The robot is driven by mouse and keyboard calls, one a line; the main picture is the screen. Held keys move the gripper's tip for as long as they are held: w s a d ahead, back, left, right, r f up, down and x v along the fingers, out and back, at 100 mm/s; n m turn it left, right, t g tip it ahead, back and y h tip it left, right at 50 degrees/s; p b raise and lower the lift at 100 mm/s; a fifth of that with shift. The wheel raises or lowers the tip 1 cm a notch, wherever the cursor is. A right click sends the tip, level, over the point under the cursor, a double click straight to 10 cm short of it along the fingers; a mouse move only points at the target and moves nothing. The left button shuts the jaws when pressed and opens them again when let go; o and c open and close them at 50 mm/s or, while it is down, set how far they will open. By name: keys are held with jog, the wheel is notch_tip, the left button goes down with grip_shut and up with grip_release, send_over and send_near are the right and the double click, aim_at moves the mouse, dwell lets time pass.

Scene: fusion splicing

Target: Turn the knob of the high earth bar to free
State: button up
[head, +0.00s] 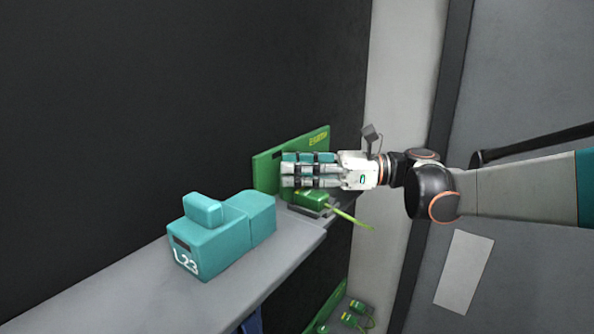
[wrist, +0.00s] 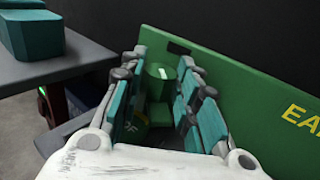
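The high earth bar is a green plate (head: 268,172) with yellow lettering, standing upright at the far end of the grey ledge. In the wrist view the plate (wrist: 245,85) fills the right side. The green knob (wrist: 160,72), with a small white mark on top, shows between my fingers. My gripper (head: 285,170) reaches in from the right in front of the plate and hides the knob from the head view. In the wrist view my gripper (wrist: 162,85) has its fingers apart, one either side of the knob. I cannot tell whether they touch it.
A teal block marked L23 (head: 215,240) sits on the grey ledge (head: 150,295), left of my gripper. A green part (head: 309,200) with a yellow-green cable (head: 350,217) is just below my fingers. More green parts (head: 350,320) are lower down. A dark wall stands behind.

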jog(key=o, duration=0.3)
jog(key=shift+o, duration=0.2)
jog(key=shift+s+d, duration=0.15)
jog(key=shift+d, duration=1.9)
jog(key=shift+s+d, duration=0.1)
jog(key=shift+d, duration=1.9)
